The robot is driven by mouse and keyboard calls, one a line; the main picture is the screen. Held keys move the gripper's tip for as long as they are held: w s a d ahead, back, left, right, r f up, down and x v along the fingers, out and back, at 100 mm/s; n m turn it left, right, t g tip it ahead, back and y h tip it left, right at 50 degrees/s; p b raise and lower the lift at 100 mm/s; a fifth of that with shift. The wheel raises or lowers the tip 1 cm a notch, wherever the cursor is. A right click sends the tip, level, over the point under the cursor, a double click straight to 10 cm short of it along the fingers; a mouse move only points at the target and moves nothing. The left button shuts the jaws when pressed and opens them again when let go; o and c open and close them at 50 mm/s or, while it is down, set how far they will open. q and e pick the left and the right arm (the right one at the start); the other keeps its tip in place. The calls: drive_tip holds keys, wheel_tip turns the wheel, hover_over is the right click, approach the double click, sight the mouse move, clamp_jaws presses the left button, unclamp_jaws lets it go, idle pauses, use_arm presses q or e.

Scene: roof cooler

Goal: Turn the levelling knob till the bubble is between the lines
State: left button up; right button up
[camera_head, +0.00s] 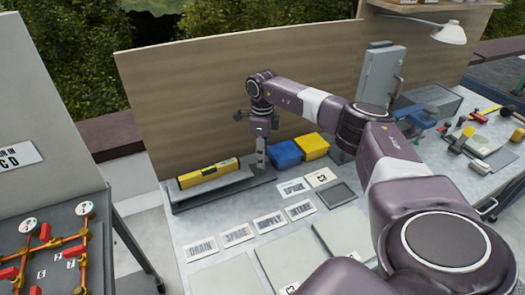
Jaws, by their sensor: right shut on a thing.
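A yellow spirit level (208,173) with a dark middle section lies on a long grey base (228,188) by the wooden back board. Its bubble and lines are too small to read. My right gripper (261,164) points down at the right end of this base, beside the level. It is shut on the levelling knob, which the fingers hide almost fully. My left gripper is not in view.
A blue box (284,154) and a yellow box (313,146) stand close to the right of my gripper. Labelled cards such as DRAIN (202,248) and flat grey plates lie in front. A panel with orange pipes (45,255) is at left; tools lie at far right.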

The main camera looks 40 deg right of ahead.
drive_tip(key=m+p, duration=0.1)
drive_tip(key=m, duration=0.3)
drive_tip(key=shift+r+m, duration=0.15)
drive_tip(key=shift+m, duration=0.25)
drive_tip(key=m+p, duration=0.1)
drive_tip(key=m, duration=0.3)
drive_tip(key=shift+w+m, duration=0.1)
drive_tip(key=shift+m, duration=0.2)
drive_tip(key=o, duration=1.2)
drive_tip(key=shift+c, duration=0.2)
wheel_tip(320, 180, up, 12)
